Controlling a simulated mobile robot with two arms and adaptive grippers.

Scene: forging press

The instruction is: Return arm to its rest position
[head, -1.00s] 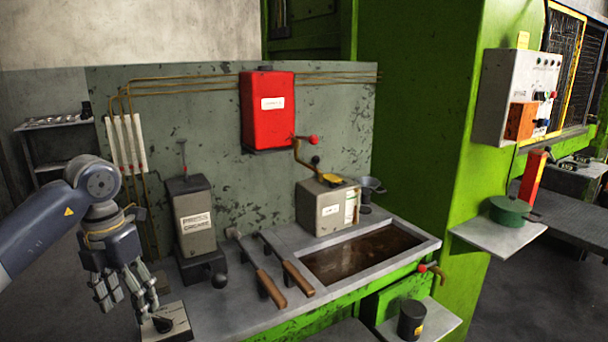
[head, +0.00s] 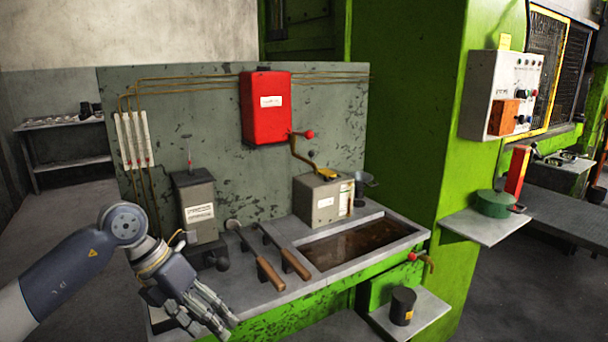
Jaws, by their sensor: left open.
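My left arm comes in from the lower left of the head view. Its left gripper (head: 216,318) is open and empty, with its fingers pointing down and to the right. My right gripper is not in view.
The bench holds a grey dispenser (head: 198,212), two wooden-handled tools (head: 270,273), a grey box (head: 322,200) and a sunken brown basin (head: 360,247). A red box (head: 266,108) hangs on the back panel. A control panel (head: 503,95) and a shelf (head: 485,226) are at right. Floor is clear at left.

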